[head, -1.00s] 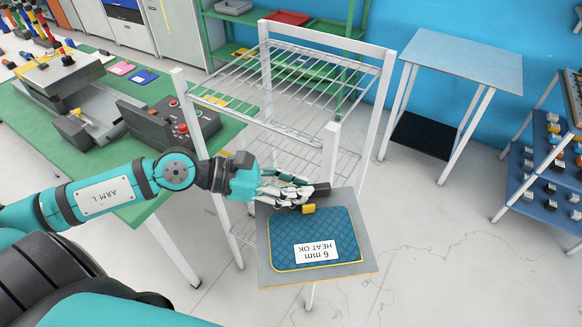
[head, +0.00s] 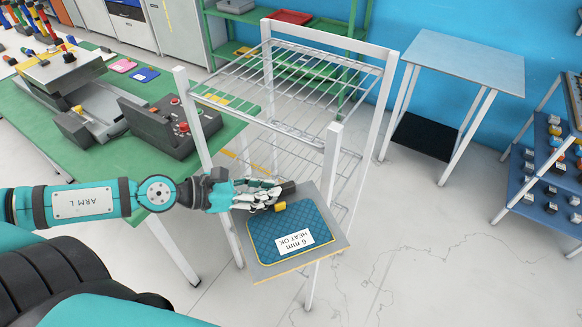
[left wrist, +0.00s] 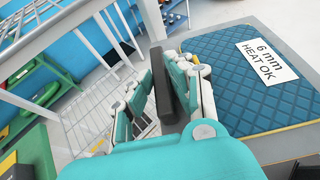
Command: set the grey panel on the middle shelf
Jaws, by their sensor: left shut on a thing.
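The grey panel (head: 337,247) carries a blue quilted pad with a yellow edge and a white label reading "6 mm HEAT OK". My left gripper (head: 272,193) is shut on the dark handle (head: 287,188) at the panel's far edge and holds the panel tilted in front of the rack. The handle (left wrist: 163,85) sits between the fingers in the left wrist view, with the pad (left wrist: 260,85) to the right. The white rack has a wire top shelf (head: 285,80) and a wire middle shelf (head: 300,150), partly hidden behind the panel and a post. My right gripper is not seen.
A white front post (head: 330,170) of the rack stands close to the panel. A green bench (head: 150,180) with a control box (head: 175,125) is at the left. A grey side table (head: 465,65) stands at the back right.

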